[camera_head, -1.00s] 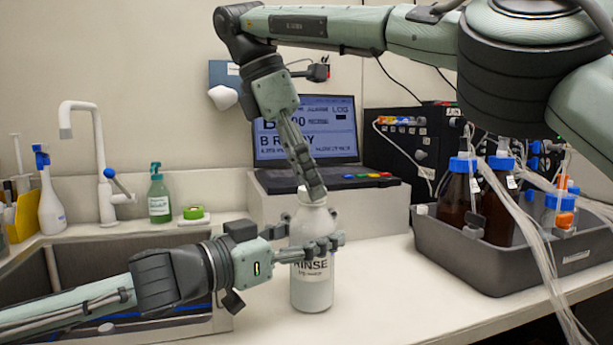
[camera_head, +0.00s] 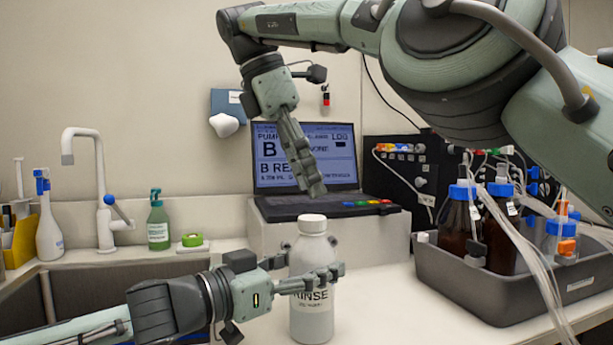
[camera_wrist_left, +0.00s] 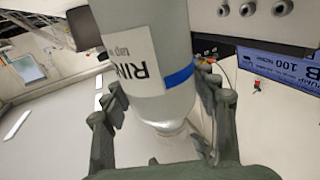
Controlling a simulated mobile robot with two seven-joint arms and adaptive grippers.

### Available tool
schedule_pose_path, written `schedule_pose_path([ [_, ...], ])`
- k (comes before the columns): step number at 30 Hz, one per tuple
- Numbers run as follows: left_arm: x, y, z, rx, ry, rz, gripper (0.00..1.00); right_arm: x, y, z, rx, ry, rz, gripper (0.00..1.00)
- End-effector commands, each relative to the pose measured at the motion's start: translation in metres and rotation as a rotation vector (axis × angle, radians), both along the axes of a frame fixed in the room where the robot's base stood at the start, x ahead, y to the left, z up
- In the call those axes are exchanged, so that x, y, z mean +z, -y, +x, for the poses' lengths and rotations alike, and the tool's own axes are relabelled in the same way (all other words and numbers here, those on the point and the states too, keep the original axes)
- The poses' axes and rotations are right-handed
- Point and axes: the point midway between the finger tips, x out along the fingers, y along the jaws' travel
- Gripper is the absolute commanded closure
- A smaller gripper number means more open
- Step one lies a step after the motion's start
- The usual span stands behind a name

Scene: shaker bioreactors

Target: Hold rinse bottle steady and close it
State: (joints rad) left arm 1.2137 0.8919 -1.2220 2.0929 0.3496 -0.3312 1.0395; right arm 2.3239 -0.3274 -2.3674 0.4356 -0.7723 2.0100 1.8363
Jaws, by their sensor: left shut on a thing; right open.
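The white rinse bottle (camera_head: 312,322) stands upright on the counter, its label partly covered by fingers. A white cap (camera_head: 312,223) sits on its neck; how tight it is cannot be told. My left gripper (camera_head: 318,277) is shut around the bottle's body from the left. In the left wrist view the bottle (camera_wrist_left: 150,50) lies between the fingers, with its label and a blue band visible. My right gripper (camera_head: 316,188) points down, open and empty, above the cap with a gap between them.
A laptop (camera_head: 305,158) stands on a white box behind the bottle. A grey tray (camera_head: 500,285) with brown bottles and tubing stands at right.

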Motion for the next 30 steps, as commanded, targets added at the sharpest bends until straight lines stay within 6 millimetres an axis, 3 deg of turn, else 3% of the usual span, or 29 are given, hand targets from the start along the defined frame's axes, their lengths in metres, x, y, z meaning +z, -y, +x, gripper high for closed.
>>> schedule_pose_path([
  [5, 0.0, 0.0, 0.0, 0.0, 0.0, 0.0, 1.0, 0.0, 0.001, 0.0, 0.044, -0.021, 0.004, 0.48],
  [11, 0.0, 0.0, 0.0, 0.0, -0.001, -0.001, 1.0, 0.003, 0.003, 0.001, 0.348, -0.146, 0.03, 0.48],
  [21, 0.0, 0.0, 0.0, 0.0, -0.001, -0.001, 1.0, 0.013, 0.005, 0.002, 1.188, -0.389, 0.096, 0.48],
  [30, 0.0, 0.0, 0.0, 0.0, -0.001, -0.001, 1.0, 0.024, 0.008, 0.002, 1.935, -0.488, 0.103, 0.48],
])
